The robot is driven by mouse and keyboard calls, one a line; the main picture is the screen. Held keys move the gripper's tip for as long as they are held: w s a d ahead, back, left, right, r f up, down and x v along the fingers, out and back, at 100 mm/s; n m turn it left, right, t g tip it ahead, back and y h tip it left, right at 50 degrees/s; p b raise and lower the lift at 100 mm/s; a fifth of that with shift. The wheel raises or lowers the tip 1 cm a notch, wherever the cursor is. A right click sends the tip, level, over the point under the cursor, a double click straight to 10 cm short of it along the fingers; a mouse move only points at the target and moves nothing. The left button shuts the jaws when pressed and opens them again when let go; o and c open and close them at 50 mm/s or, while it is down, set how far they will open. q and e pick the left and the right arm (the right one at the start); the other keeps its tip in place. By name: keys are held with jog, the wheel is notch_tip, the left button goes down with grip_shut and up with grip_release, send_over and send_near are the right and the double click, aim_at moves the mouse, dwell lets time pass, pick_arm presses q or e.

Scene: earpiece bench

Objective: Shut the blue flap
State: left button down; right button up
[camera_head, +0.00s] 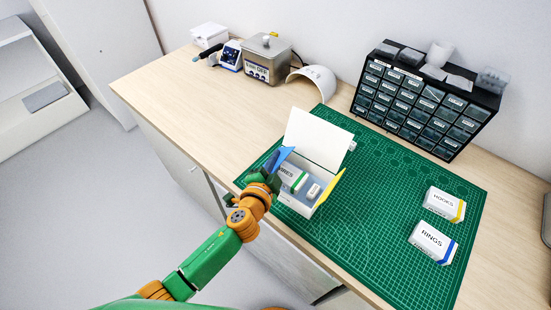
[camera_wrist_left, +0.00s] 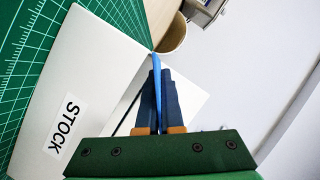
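A white box (camera_head: 297,207) stands near the front edge of the green mat, its large white lid (camera_head: 318,138) raised at the back. The blue flap (camera_head: 284,154) stands up at the box's left side. In the left wrist view the flap (camera_wrist_left: 157,66) shows edge-on as a thin blue strip between my fingers. My left gripper (camera_head: 271,169) is at this flap, with its fingers (camera_wrist_left: 160,95) close together on both sides of it. My right gripper is out of view.
Inside the box lie a WIRES carton (camera_head: 298,181) and a smaller white piece (camera_head: 314,191). HOOKS (camera_head: 443,203) and RINGS (camera_head: 432,243) cartons lie right on the mat (camera_head: 375,200). A drawer cabinet (camera_head: 420,105) stands behind. The mat between box and cartons is clear.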

pick_arm(q)
jog(key=f+m+b, duration=0.1)
jog(key=b, duration=0.1)
jog(key=shift+d+f+m+t+b, duration=0.2)
jog(key=shift+m+t+b, duration=0.1)
jog(key=shift+t+b, duration=0.1)
jog(key=shift+r, duration=0.2)
jog(key=shift+r+y, duration=0.15)
jog(key=shift+y, duration=0.15)
jog(key=c, duration=1.4)
grip_release()
jog(key=shift+s, duration=0.1)
jog(key=shift+v, duration=3.55)
